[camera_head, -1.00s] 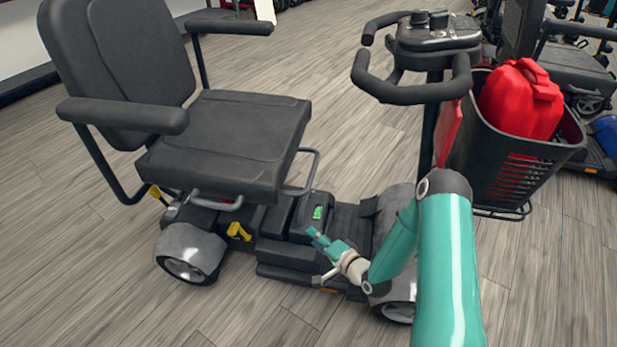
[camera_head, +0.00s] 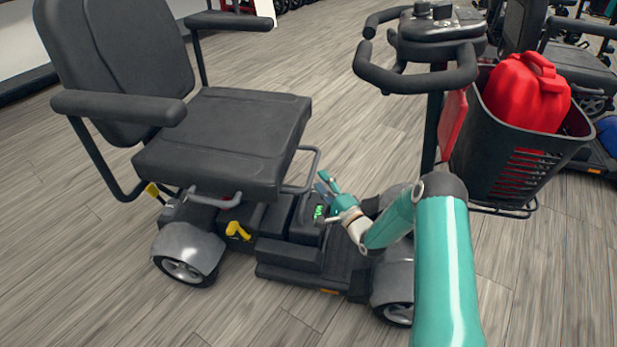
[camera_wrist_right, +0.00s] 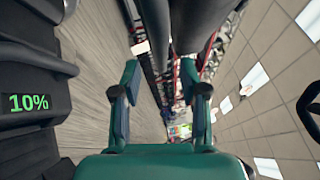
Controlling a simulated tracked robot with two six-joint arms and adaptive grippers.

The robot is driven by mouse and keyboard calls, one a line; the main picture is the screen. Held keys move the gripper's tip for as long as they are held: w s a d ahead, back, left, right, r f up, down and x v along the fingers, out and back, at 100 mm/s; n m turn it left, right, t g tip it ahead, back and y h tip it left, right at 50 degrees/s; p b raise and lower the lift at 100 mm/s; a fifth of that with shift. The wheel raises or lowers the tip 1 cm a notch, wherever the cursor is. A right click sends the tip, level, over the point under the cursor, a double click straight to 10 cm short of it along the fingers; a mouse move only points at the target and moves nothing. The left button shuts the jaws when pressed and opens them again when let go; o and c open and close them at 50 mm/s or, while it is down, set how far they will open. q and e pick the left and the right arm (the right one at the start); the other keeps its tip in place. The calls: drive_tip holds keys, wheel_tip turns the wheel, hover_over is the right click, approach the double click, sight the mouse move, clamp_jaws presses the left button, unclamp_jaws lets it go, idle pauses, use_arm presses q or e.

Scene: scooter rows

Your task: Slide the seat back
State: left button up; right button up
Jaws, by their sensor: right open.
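The black scooter seat (camera_head: 222,135) with its backrest and two armrests stands on the scooter base at the left of the head view. A grey tube handle (camera_head: 303,172) sticks out under its front edge, and another bar (camera_head: 216,200) shows under its near side. My right gripper (camera_head: 325,183) is open and empty, close to the front tube and above the battery box with a green display. In the right wrist view the gripper (camera_wrist_right: 160,100) has its fingers apart with nothing between them. The display (camera_wrist_right: 29,102) there reads 10%. My left gripper is not in view.
A yellow lever (camera_head: 237,231) sits on the scooter base below the seat. The tiller handlebar (camera_head: 414,85) and a black basket (camera_head: 505,170) with a red canister (camera_head: 525,93) stand at the right.

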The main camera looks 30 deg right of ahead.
sight(313, 171)
drive_tip(key=shift+w+r+b, duration=0.2)
drive_tip(key=shift+w+b, duration=0.1)
drive_tip(key=shift+w, duration=1)
drive_tip(key=shift+w+r+b, duration=0.2)
drive_tip(key=shift+w+b, duration=0.05)
drive_tip(key=shift+w, duration=1.05)
clamp_jaws()
